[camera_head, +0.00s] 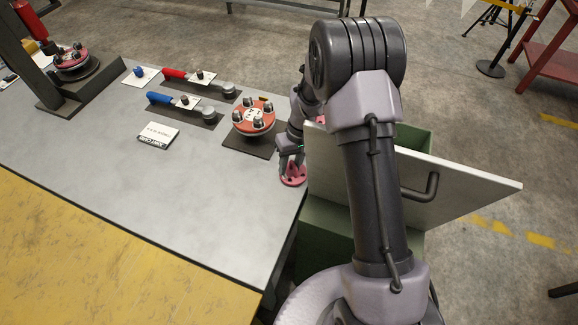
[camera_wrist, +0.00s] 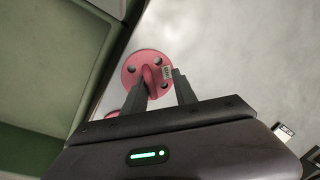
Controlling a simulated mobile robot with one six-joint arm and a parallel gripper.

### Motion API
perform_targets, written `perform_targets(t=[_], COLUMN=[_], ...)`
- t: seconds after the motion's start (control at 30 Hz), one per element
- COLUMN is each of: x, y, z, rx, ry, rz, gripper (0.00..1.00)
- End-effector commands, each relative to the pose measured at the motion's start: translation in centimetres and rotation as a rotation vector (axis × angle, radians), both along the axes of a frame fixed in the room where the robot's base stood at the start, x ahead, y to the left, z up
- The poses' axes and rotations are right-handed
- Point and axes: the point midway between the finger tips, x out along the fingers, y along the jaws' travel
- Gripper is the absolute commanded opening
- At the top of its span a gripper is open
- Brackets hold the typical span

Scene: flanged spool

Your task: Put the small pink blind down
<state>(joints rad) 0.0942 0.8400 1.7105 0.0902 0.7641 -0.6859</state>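The small pink blind is a round pink disc with dark holes and a raised grip carrying a small label. In the head view the blind (camera_head: 293,177) is at the right edge of the grey table (camera_head: 225,185), below my gripper (camera_head: 291,154). In the wrist view the blind (camera_wrist: 131,76) is just ahead of my gripper (camera_wrist: 160,82), its raised grip between the two fingers, which look closed on it. I cannot tell whether its underside touches the table. Another pink piece (camera_wrist: 112,114) shows partly behind my gripper in the wrist view.
A red flanged spool (camera_head: 254,117) stands on a dark plate behind the blind. Red-handled (camera_head: 175,73) and blue-handled (camera_head: 160,98) tools and a white card (camera_head: 158,134) lie further left. A green cabinet with a pale panel (camera_head: 465,188) adjoins the table's right edge. The table's front middle is clear.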

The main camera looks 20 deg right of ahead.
Motion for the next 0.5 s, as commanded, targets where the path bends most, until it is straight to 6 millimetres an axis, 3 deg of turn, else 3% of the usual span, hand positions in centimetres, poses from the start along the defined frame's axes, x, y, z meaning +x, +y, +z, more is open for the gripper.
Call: perform_targets(t=[0.1, 0.23, 0.37, 0.5], x=[0.3, 0.4, 0.4, 0.4], y=[-0.6, -1.2, -1.7, -1.9], z=[4.0, 7.6, 9.9, 10.8], rx=[-0.001, 0.0, 0.0, 0.0], ry=[-0.007, -0.007, -0.006, -0.003], rz=[-0.001, 0.0, -0.001, -0.002], gripper=[0.32, 0.32, 0.32, 0.32])
